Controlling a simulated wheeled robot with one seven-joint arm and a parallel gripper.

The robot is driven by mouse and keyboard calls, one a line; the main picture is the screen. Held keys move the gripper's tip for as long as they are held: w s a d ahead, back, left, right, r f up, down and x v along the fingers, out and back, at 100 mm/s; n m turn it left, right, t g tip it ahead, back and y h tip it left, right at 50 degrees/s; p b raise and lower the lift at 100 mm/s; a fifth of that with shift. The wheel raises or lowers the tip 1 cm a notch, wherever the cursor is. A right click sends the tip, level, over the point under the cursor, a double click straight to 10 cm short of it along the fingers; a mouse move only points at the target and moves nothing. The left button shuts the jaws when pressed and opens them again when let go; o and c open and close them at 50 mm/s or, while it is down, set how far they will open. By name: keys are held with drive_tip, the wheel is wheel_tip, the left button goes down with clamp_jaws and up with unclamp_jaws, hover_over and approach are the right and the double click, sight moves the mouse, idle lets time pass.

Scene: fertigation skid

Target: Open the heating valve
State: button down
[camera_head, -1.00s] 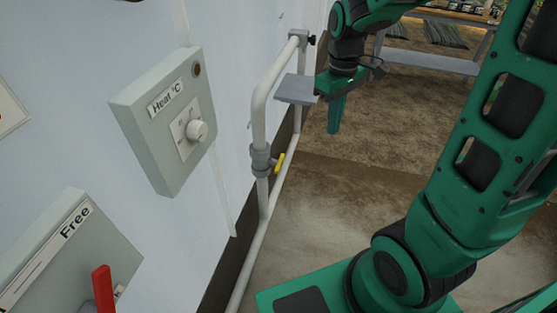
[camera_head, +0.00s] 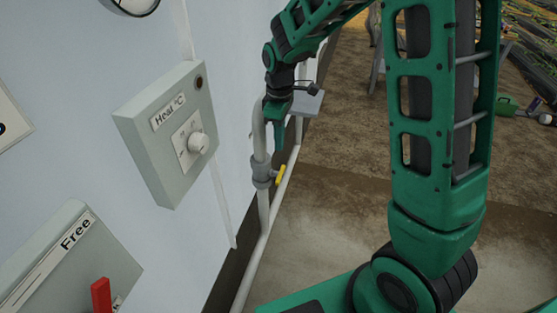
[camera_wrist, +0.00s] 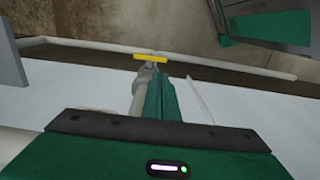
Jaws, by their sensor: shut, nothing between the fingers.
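The valve is a grey body (camera_head: 262,173) on a white wall pipe, with a short yellow handle (camera_head: 280,175) sticking out on its right side. In the wrist view the yellow handle (camera_wrist: 165,57) lies crosswise just beyond my fingertips. My gripper (camera_head: 279,146), green and pointing down, is a little above the handle and close beside the upright pipe. Its fingers are shut with nothing between them. In the wrist view the shut fingers (camera_wrist: 161,100) lie beside the grey valve body (camera_wrist: 148,88); I see no clear contact with the handle.
The white pipe (camera_head: 260,130) runs along the wall. A grey plate (camera_head: 307,103) is behind my gripper. A "Heat °C" box with a dial (camera_head: 170,135) is on the wall to the left. A "Free" box (camera_head: 75,265) with a red lever (camera_head: 101,296) is lower left. Bare floor is right of the pipe.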

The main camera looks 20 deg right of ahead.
sight(278, 179)
wheel_tip(278, 179, down, 14)
drive_tip(key=shift+r, duration=0.2)
drive_tip(key=shift+s+a, duration=0.1)
drive_tip(key=shift+a, duration=0.05)
idle(0.5)
